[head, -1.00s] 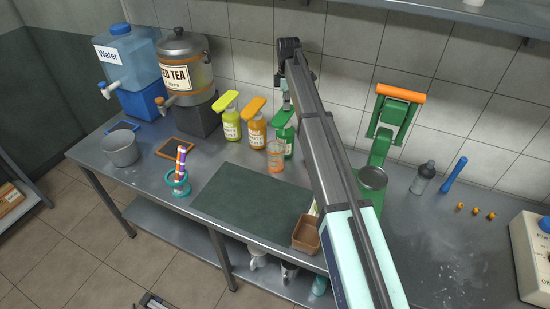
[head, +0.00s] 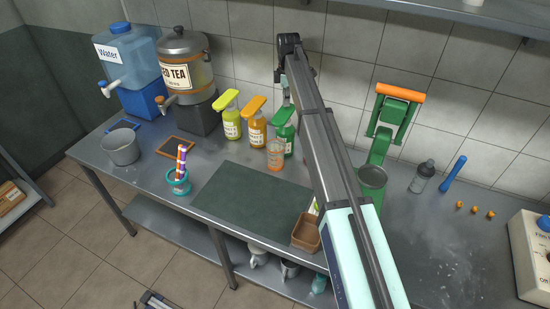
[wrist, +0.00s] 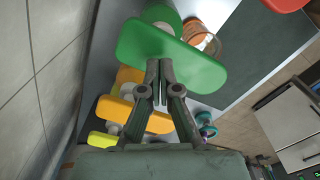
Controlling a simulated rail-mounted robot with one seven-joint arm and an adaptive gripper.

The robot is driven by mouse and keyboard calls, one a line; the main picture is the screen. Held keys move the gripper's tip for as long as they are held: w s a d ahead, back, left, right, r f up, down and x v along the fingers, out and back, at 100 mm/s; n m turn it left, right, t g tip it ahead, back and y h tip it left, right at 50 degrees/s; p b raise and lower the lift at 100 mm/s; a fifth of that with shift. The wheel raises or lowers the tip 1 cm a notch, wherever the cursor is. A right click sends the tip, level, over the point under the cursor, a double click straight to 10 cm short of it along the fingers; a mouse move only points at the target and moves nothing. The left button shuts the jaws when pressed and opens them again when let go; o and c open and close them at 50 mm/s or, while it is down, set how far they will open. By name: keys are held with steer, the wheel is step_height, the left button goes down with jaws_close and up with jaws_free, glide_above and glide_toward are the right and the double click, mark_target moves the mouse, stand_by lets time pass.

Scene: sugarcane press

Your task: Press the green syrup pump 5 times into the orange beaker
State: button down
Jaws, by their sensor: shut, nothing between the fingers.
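The green syrup pump (head: 286,136) stands at the right end of a row of three pump bottles at the back of the counter. The orange beaker (head: 275,159) stands just in front of it, below its spout side; it also shows in the wrist view (wrist: 203,37), beside the green bottle. My gripper (wrist: 162,70) is shut and empty, its fingertips over the flat green pump head (wrist: 185,57). The fingertips overlap the head in the wrist view; whether they touch it I cannot tell. In the head view my arm partly hides the gripper.
The orange pump (head: 254,131) and yellow pump (head: 230,122) stand close to the left. A dark mat (head: 245,200) lies clear in front. The green press (head: 381,146) stands to the right, and a brown box (head: 306,234) sits by the front edge.

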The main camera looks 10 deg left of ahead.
mark_target(286, 110)
steer(key=shift+f, duration=0.15)
steer(key=shift+f+b, duration=0.6)
steer(key=shift+f, duration=1.65)
steer(key=shift+r+p, duration=1.2)
steer(key=shift+r, duration=1.3)
steer(key=shift+f, duration=0.3)
